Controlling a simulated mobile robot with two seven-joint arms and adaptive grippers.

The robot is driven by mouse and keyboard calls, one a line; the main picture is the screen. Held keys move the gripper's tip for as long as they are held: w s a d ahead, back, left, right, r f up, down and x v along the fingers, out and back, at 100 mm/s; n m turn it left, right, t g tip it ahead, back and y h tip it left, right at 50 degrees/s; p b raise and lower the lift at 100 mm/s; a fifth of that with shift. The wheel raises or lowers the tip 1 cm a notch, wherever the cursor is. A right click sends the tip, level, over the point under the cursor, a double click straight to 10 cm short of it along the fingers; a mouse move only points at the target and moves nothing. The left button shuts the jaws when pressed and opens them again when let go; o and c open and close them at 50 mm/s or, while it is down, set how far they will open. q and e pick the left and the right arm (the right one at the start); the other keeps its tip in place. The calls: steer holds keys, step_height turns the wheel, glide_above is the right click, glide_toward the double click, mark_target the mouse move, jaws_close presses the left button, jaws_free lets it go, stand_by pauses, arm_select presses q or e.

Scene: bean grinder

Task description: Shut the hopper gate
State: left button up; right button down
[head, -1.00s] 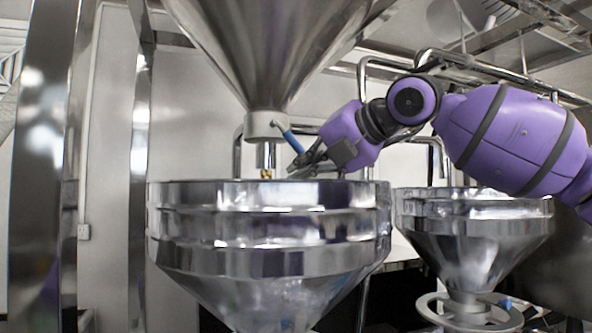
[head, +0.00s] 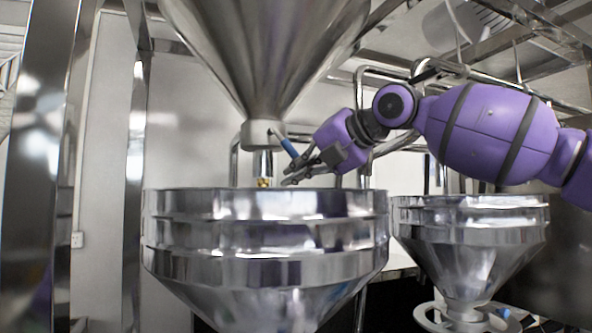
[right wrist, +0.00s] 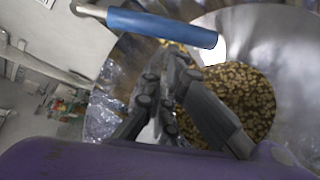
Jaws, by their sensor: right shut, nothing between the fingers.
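The large steel hopper cone (head: 265,50) hangs at the top of the head view and ends in a pale collar (head: 262,133). The gate's blue handle (head: 287,145) slants down and right from the collar. It also crosses the top of the right wrist view (right wrist: 165,27). My right gripper (head: 287,181) is shut and empty, just below the handle's lower end. In the right wrist view its fingers (right wrist: 168,75) are below the handle, with a visible gap. Brown beans (right wrist: 240,95) lie in the vessel below; a small golden patch shows under the spout (head: 263,165). My left gripper is out of view.
A wide steel funnel vessel (head: 265,237) stands directly under the spout, its rim close below my right gripper. A smaller steel funnel (head: 470,237) stands to the right. Steel posts (head: 40,160) rise at the left, and pipes run behind my right arm.

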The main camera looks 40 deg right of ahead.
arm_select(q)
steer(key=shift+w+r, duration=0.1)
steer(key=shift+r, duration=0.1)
arm_select(e)
steer(key=shift+s+d+r+n+h, duration=0.1)
steer(key=shift+d+r+n+h, duration=0.1)
steer(key=shift+d+n+h, duration=0.15)
arm_select(q)
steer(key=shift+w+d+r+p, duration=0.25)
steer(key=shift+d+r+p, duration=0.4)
steer(key=shift+p, duration=0.05)
arm_select(e)
steer(key=s+d+r+n+g+h, duration=0.1)
steer(key=d+r+n+h, duration=0.2)
steer(key=d+r, duration=0.1)
steer(key=shift+d+r+g, duration=0.4)
steer(key=shift+r, duration=0.3)
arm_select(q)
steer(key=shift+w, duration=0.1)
arm_select(e)
steer(key=shift+s+n, duration=0.1)
steer(key=shift+n, duration=0.15)
steer(key=v, duration=1.2)
